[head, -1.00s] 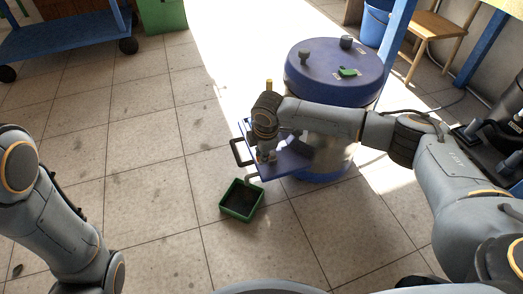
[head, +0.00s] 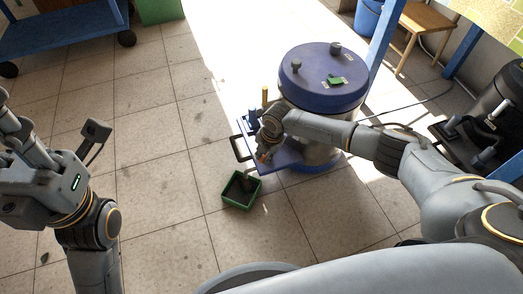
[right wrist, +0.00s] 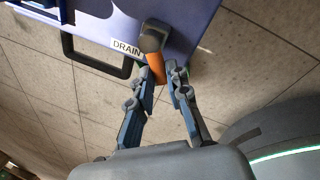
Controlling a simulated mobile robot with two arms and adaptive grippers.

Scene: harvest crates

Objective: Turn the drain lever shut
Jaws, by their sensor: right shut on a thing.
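The drain lever (right wrist: 157,68) is an orange handle on a dark pivot, beside a white "DRAIN" label (right wrist: 127,48) on a blue panel (right wrist: 190,14). My right gripper (right wrist: 163,80) is shut on the lever's orange end. In the head view the right gripper (head: 264,155) is at the panel's front, and its wrist hides most of the lever. The panel juts from a blue-lidded drum (head: 323,75). My left gripper (head: 30,150) is raised at the left edge, away from the drum; its fingertips are not clear.
A green open box (head: 241,190) with dark contents stands on the floor below the panel. A black handle (head: 240,150) sticks out from the panel's left side.

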